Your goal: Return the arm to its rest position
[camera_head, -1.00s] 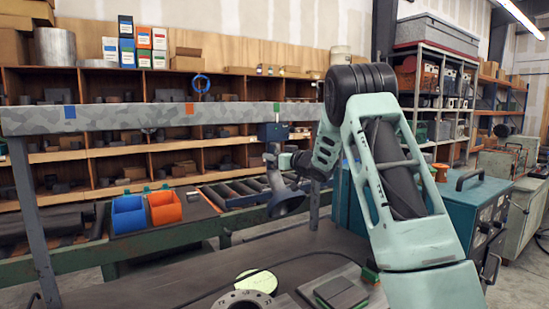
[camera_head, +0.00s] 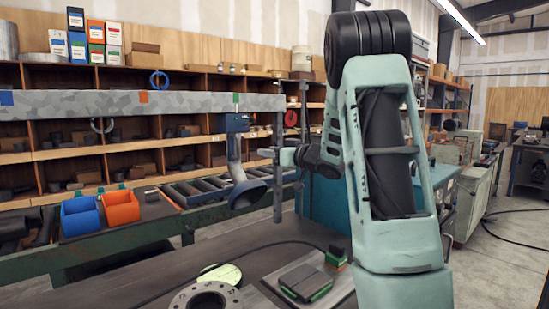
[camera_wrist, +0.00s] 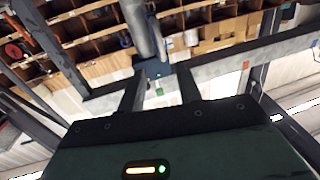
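My arm rises on the right of the head view and bends down to my gripper (camera_head: 268,153). In the wrist view, my gripper's two dark fingers (camera_wrist: 161,92) stand apart with nothing held between them. A grey pipe with a flared flange (camera_head: 247,190) hangs from a blue holder (camera_head: 236,123) on the patterned beam. My gripper is just right of the pipe, apart from it as far as I can tell. The pipe (camera_wrist: 140,30) and blue holder (camera_wrist: 158,75) show beyond the fingers in the wrist view.
The patterned beam (camera_head: 190,102) spans the left, with a grey post (camera_head: 278,165) close to my gripper. A loose flange (camera_head: 207,298) and a dark block (camera_head: 306,281) lie on the bench. Blue (camera_head: 80,216) and orange (camera_head: 121,207) bins stand left. A teal cabinet (camera_head: 318,205) is behind my arm.

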